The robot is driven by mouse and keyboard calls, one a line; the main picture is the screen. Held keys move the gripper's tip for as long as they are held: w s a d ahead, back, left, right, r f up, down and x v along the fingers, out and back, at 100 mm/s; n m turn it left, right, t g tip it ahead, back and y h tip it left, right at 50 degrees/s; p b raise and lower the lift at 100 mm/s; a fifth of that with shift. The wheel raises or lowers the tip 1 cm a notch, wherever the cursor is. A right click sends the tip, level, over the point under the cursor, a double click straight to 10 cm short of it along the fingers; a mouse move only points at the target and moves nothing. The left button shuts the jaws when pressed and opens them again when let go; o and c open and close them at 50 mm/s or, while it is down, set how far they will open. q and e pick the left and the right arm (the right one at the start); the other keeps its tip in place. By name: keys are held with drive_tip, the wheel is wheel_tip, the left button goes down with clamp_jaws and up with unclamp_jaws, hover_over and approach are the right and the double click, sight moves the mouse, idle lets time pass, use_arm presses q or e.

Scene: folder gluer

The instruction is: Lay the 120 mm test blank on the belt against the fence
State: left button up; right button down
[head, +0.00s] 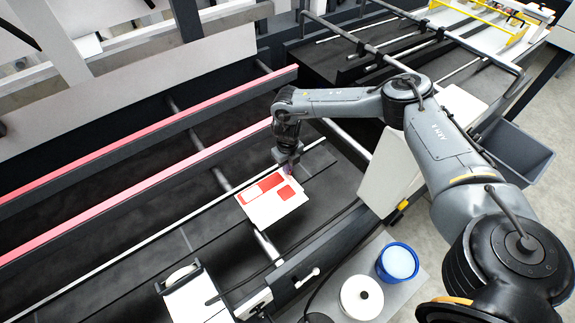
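The test blank (262,207), a white sheet with red printed panels, lies or hovers over the dark belt (150,258); I cannot tell whether it touches. A thin pale rail (150,236), perhaps the fence, runs diagonally along the belt, and the blank's upper left edge is close to it. My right gripper (290,172) points down at the blank's upper right edge. Its fingertips are small and dark, so I cannot tell whether they are shut on the blank. My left gripper is out of view.
Two red-topped bars (150,173) run diagonally behind the belt. A blue-rimmed tub (397,262) and a white round-lidded pot (361,297) stand on a grey shelf at the front. A grey bin (518,155) is at right. The belt left of the blank is clear.

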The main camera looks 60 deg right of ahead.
idle(0.3)
drive_tip(key=shift+w+d, duration=0.15)
drive_tip(key=shift+w, duration=0.15)
idle(0.3)
drive_tip(key=c, duration=1.3)
unclamp_jaws()
drive_tip(key=shift+o, duration=0.2)
drive_tip(key=shift+r, duration=0.65)
wheel_tip(320, 180, up, 10)
drive_tip(key=shift+f+p, duration=0.25)
drive_tip(key=shift+p, duration=0.05)
